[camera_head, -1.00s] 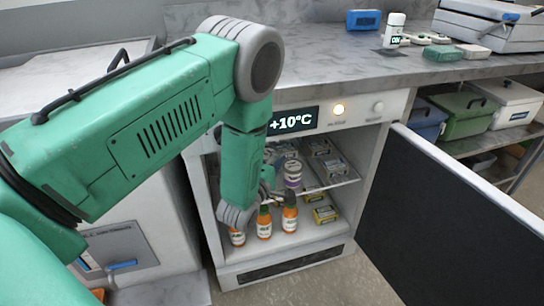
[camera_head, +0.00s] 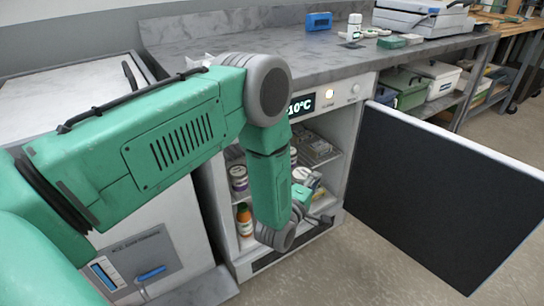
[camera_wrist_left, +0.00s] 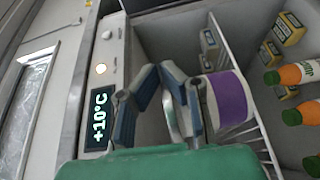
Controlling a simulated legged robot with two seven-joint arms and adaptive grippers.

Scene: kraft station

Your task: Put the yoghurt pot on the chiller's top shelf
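The chiller (camera_head: 325,124) stands open under the counter, its display reading +10°C. White pots with purple labels show inside; one pot (camera_head: 238,178) stands on the upper shelf at the left, above an orange bottle (camera_head: 244,222). I cannot tell which pot is the yoghurt pot. My left gripper (camera_head: 308,207) is at the chiller's opening in the head view, partly hidden by my arm. In the left wrist view its fingers (camera_wrist_left: 160,78) lean together, with a pale curved edge between them. A purple-banded pot (camera_wrist_left: 232,98) is close beside the right-hand finger. Whether anything is held is unclear.
The chiller's dark door (camera_head: 430,185) swings wide to the right. A wire shelf edge (camera_wrist_left: 245,75) crosses the wrist view, with orange bottles (camera_wrist_left: 292,73) and yellow cartons (camera_wrist_left: 287,28) beyond. The floor right of the door is clear.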

